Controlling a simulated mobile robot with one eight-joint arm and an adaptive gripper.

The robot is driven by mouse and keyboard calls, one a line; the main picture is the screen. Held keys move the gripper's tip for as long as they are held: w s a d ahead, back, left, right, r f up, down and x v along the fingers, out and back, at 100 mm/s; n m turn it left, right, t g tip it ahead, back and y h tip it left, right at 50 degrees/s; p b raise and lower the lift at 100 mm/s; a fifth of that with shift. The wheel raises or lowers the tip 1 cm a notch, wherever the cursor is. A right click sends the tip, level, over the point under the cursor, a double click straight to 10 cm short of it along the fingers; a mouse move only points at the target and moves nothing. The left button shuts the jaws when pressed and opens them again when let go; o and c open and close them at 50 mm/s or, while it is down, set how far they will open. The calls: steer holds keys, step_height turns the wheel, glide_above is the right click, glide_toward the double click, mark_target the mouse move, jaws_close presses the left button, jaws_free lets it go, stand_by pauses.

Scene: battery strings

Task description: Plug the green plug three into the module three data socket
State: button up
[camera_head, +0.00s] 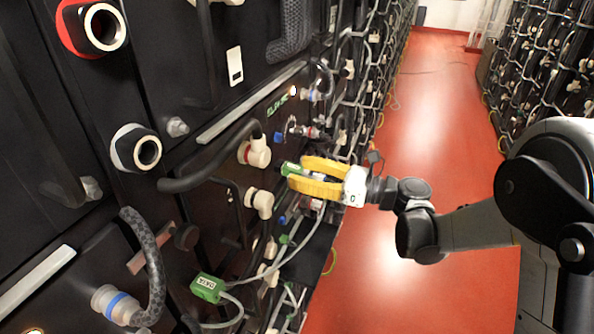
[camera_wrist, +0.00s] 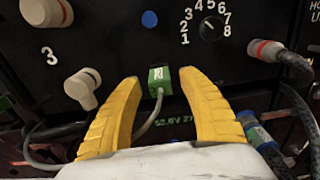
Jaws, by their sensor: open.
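A green plug (camera_wrist: 160,79) with a white-marked face is up against the black panel marked 3 in the wrist view. A grey cable hangs from its lower end. In the head view this green plug (camera_head: 290,169) shows at the tips of my yellow fingers. My gripper (camera_head: 297,173) is open, with one finger on each side of the plug. In the wrist view the gripper (camera_wrist: 160,83) has a gap on both sides of it. The data socket is hidden behind the plug; how deep the plug sits cannot be told. Another green plug (camera_head: 208,288) with a label is lower in the head view.
Beige elbow connectors (camera_wrist: 82,87) stick out of the panel left of my fingers. A numbered dial (camera_wrist: 210,28) and a red-ringed connector (camera_wrist: 266,50) are to the right. Cables hang below. The red aisle floor (camera_head: 430,100) is open behind my gripper.

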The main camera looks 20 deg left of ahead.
steer(key=d, duration=1.1)
steer(key=shift+s, duration=0.45)
